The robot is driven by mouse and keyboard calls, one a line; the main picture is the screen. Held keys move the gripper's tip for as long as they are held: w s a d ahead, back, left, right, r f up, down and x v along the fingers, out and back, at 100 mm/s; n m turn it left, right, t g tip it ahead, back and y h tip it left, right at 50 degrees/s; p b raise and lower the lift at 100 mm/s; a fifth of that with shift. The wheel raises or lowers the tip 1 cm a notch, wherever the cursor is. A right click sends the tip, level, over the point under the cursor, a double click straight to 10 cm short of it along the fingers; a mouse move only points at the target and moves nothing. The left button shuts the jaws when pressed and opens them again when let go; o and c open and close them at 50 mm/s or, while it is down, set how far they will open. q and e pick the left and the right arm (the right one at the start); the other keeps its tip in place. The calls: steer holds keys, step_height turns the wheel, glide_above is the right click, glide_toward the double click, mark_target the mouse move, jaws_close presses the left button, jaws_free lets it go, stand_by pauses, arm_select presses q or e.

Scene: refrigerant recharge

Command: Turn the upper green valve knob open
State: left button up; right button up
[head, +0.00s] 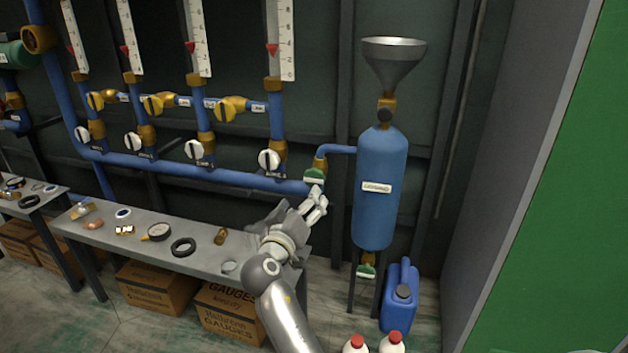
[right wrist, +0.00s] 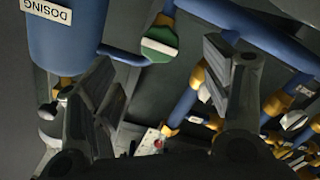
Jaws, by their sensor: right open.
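The upper green valve knob (head: 314,176), with a white bar across its face, sits on the pipe just left of the blue tank (head: 380,190). It also shows in the right wrist view (right wrist: 158,46), at the top middle, beyond the fingertips. My right gripper (head: 316,202) is open and empty, just below the knob in the head view. In the right wrist view its two fingers (right wrist: 165,85) are spread wide, with the knob seen in the gap between them. I see no contact with the knob. My left gripper is not in view.
A lower green knob (head: 366,271) is under the tank, beside a blue canister (head: 399,300). A grey bench (head: 200,262) with small parts stands left of my arm. Blue pipes with white knobs (head: 268,159) and yellow valves (head: 231,108) line the wall.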

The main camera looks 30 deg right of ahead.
mark_target(313, 181)
steer(key=b+x, duration=0.1)
steer(key=x, duration=0.6)
steer(key=b+x, duration=0.1)
steer(key=x, duration=0.3)
steer(key=shift+w+r+b, duration=0.1)
steer(key=shift+r+b, duration=0.25)
steer(key=shift+r, duration=0.05)
steer(key=shift+a, duration=0.1)
steer(key=c, duration=1)
